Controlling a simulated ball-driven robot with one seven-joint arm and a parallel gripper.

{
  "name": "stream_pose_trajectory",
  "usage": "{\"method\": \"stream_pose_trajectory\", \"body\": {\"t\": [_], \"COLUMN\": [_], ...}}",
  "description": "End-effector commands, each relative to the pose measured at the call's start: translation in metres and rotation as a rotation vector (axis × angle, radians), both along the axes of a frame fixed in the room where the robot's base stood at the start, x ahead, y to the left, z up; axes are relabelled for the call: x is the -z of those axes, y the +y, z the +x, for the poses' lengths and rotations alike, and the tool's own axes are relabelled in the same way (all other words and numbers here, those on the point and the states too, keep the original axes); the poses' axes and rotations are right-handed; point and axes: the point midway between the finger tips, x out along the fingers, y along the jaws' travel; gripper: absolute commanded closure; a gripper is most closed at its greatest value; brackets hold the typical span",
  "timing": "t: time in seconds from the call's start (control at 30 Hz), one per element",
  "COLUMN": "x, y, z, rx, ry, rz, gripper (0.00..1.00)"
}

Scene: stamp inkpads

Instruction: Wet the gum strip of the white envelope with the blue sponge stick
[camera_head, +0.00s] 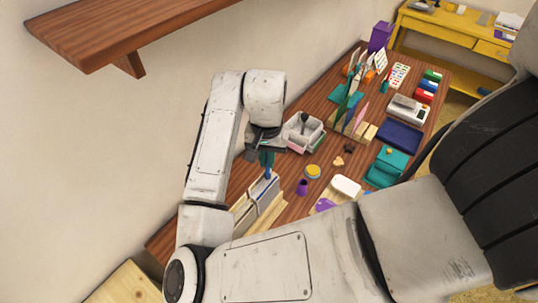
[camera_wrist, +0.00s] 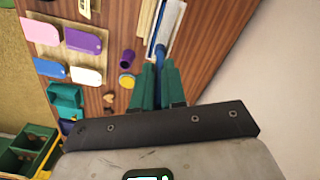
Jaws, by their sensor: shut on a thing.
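My gripper (camera_head: 266,157) is over the near left part of the wooden table, with teal fingers pointing down. In the wrist view its fingers (camera_wrist: 158,72) are closed around a thin blue stick (camera_wrist: 160,53), taken to be the blue sponge stick. The stick reaches to a wooden holder (camera_head: 240,212) with pale upright slabs and a blue strip; whether it touches them is unclear. A flat white piece with clipped corners (camera_wrist: 86,76), possibly the white envelope, lies apart from my gripper; it also shows in the head view (camera_head: 346,185). No gum strip can be made out.
A purple cup (camera_head: 302,188) and a yellow-topped round tin (camera_head: 313,171) stand right of the holder. A compartment tray (camera_head: 290,136) is behind my gripper. Teal (camera_head: 388,166) and dark blue (camera_head: 400,136) boxes lie at right. A wall shelf (camera_head: 125,32) hangs upper left.

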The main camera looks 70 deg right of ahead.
Motion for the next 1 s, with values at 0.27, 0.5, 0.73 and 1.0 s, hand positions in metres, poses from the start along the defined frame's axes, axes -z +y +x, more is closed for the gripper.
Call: {"method": "stream_pose_trajectory", "body": {"t": [0.27, 0.5, 0.73, 1.0], "x": [0.000, 0.001, 0.000, 0.001], "y": [0.005, 0.012, 0.016, 0.023], "z": [0.001, 0.004, 0.005, 0.007], "rx": [-0.001, -0.001, -0.001, -0.002], "ry": [0.000, 0.000, 0.000, -0.001], "rz": [0.000, 0.000, 0.001, 0.001], "gripper": [1.00, 1.00, 1.00, 1.00]}}
